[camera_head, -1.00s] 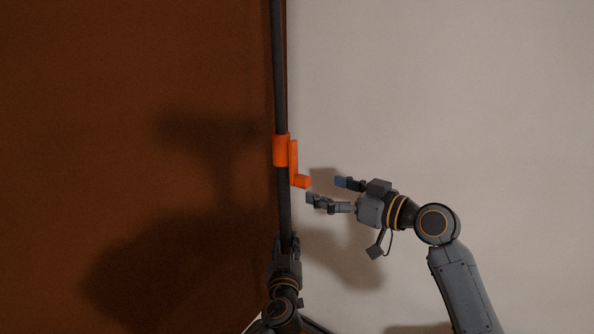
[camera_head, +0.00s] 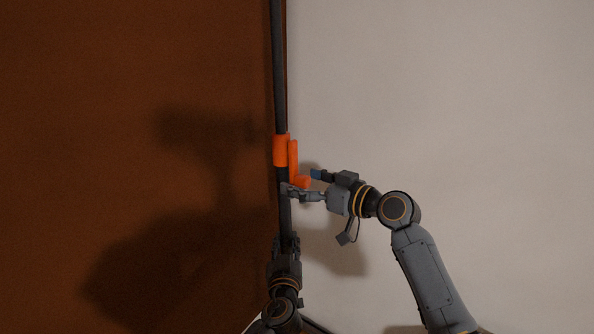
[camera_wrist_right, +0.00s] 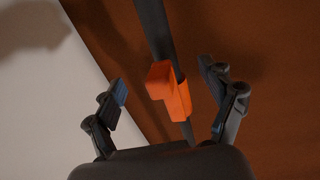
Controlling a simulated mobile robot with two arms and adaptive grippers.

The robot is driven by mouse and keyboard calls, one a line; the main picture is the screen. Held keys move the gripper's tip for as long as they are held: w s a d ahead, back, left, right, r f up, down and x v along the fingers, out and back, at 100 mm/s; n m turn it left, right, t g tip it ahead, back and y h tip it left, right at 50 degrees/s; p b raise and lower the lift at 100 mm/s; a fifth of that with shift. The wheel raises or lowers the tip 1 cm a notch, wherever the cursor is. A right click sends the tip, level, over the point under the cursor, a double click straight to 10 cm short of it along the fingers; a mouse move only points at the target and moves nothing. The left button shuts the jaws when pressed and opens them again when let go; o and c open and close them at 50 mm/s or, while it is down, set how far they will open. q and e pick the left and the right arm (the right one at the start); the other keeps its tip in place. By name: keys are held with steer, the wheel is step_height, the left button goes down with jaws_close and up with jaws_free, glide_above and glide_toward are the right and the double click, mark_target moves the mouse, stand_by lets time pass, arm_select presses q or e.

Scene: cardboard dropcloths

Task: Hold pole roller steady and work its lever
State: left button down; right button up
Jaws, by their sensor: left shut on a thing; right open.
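The pole roller's dark pole (camera_head: 279,80) stands upright in the head view. An orange collar (camera_head: 281,150) wraps it, and an orange lever (camera_head: 294,160) hangs along the collar's right side with a short foot at its lower end. My left gripper (camera_head: 285,246) is shut on the pole below the collar. My right gripper (camera_head: 303,183) is open, its fingers around the lever's lower end from the right. In the right wrist view the orange lever (camera_wrist_right: 160,80) lies between the open fingers (camera_wrist_right: 168,92), with gaps on both sides.
A brown panel (camera_head: 130,90) fills the left behind the pole, and a pale surface (camera_head: 450,100) fills the right. Shadows of my arms fall on both. The area right of my right arm is clear.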

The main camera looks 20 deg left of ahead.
steer(key=c, duration=1.7)
steer(key=shift+w+d+r, duration=0.1)
steer(key=shift+d, duration=0.1)
steer(key=shift+d+r, duration=0.4)
steer(key=shift+r, duration=0.05)
steer(key=shift+o, duration=0.2)
steer(key=shift+d+r, duration=0.15)
steer(key=shift+r, duration=0.75)
steer(key=o, duration=1)
steer(key=shift+c, duration=0.2)
steer(key=o, duration=0.8)
steer(key=shift+f, duration=0.2)
steer(key=shift+s+v, duration=0.1)
steer(key=shift+v, duration=1.85)
steer(key=shift+s+v, duration=0.15)
steer(key=shift+v, duration=1.8)
